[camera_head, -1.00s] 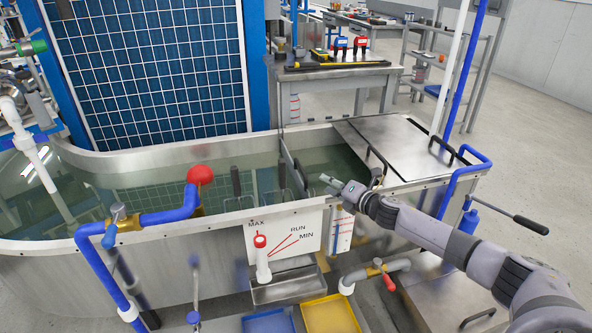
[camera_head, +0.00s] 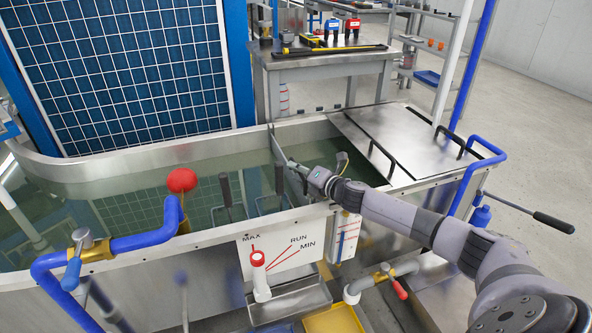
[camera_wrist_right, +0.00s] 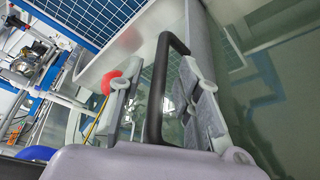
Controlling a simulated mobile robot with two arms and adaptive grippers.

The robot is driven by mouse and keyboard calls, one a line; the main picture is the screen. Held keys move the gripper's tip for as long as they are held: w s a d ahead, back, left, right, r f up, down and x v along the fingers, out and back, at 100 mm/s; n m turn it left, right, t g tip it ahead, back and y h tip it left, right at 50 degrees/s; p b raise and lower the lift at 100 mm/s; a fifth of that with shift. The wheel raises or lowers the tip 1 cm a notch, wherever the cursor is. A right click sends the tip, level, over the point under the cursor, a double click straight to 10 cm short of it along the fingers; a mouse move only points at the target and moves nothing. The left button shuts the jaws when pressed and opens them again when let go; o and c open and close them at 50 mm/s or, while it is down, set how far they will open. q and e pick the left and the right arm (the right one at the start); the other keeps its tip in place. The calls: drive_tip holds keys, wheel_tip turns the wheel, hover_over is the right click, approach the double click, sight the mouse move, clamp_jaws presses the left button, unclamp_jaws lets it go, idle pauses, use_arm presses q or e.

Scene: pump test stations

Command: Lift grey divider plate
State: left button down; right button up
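The grey divider plate (camera_head: 277,148) stands upright across the tank, its top edge running from the back wall toward my right gripper. A black handle on it shows between the fingers in the right wrist view (camera_wrist_right: 158,90). My right gripper (camera_head: 296,169) is at the near part of the plate. In the wrist view the right gripper (camera_wrist_right: 162,85) is open, one finger on each side of the handle, with gaps visible. The lower part of the plate is hidden by the water and tank wall. My left gripper is not in view.
The steel tank (camera_head: 150,255) holds greenish water. A steel lid (camera_head: 405,138) with black handles lies to the right.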

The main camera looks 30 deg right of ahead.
clamp_jaws()
idle(0.3)
idle(0.6)
